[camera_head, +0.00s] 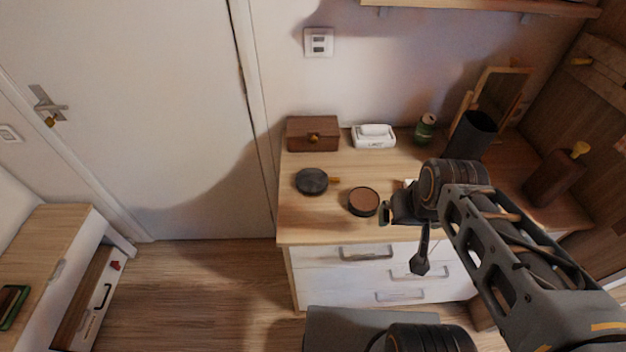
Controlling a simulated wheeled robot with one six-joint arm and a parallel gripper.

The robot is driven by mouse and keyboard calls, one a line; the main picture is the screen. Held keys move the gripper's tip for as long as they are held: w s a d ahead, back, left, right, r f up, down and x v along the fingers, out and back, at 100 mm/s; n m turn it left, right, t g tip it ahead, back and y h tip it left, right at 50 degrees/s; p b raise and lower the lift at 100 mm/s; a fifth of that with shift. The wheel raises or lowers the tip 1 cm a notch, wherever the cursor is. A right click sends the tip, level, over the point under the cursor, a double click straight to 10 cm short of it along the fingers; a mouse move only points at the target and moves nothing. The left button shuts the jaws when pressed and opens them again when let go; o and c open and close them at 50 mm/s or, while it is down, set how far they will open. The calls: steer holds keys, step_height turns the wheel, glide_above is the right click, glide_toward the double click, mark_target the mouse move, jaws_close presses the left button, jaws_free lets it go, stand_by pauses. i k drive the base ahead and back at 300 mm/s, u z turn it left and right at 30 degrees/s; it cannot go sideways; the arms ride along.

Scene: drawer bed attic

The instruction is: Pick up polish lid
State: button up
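A round, shallow dark tin with a brown top (363,202) lies on the wooden top of the dresser (325,228), near its front edge. It may be the polish tin or its lid; I cannot tell which. My gripper (388,213) is just to the right of this tin, above the dresser's front part. My wrist and arm hide the dresser top behind it, and the fingers are too small and dark to show whether they are open. A dark part (421,258) hangs below my wrist in front of the drawers.
A dark round object with a wooden handle (312,181), a brown box (313,133), a white box (373,137), a green can (425,129), a dark cup (471,135) and a brown bottle (556,177) stand around. The dresser's front left is clear.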

mark_target(310, 182)
steer(key=z, duration=2.55)
steer(key=k, duration=1.55)
steer(key=u, duration=2)
steer(key=i, duration=0.5)
